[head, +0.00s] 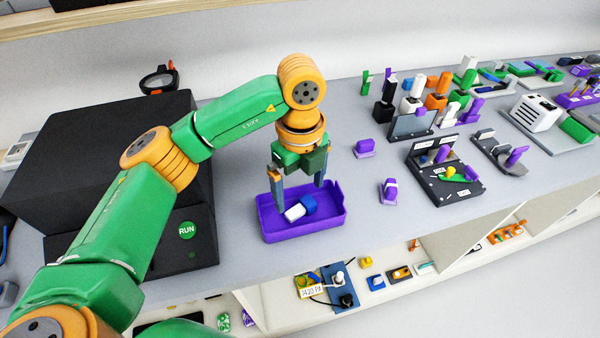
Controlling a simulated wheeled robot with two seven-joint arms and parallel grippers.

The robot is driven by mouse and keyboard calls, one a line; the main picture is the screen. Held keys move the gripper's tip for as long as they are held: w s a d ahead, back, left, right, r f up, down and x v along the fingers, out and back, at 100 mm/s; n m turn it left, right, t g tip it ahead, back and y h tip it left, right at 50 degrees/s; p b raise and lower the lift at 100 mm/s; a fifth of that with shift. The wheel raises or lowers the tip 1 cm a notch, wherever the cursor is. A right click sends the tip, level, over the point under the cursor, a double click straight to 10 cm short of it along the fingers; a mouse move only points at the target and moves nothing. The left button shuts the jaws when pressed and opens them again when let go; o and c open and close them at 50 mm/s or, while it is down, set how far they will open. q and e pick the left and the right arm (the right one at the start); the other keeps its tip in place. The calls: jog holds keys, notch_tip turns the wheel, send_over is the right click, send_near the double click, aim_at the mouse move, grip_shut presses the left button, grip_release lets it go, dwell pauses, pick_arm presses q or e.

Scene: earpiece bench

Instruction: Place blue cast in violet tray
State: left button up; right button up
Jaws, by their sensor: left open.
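The violet tray (327,224) sits on the grey bench near its front edge, right of the black box. The blue cast (309,205), with a white part (294,212) at its left end, lies inside the tray. My left gripper (298,192) points down over the tray. Its fingers are open, one on each side above the cast, and the cast does not look held. My right gripper is not in view.
A large black box (100,150) with a green RUN button stands at the left. Small purple pieces (364,148) lie right of the tray. Black fixtures (445,170) and several coloured parts fill the bench further right. A shelf with parts (340,287) is below.

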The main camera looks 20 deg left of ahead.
aim_at(300, 207)
pick_arm(q)
notch_tip(300, 207, up, 7)
jog(key=shift+f, duration=0.15)
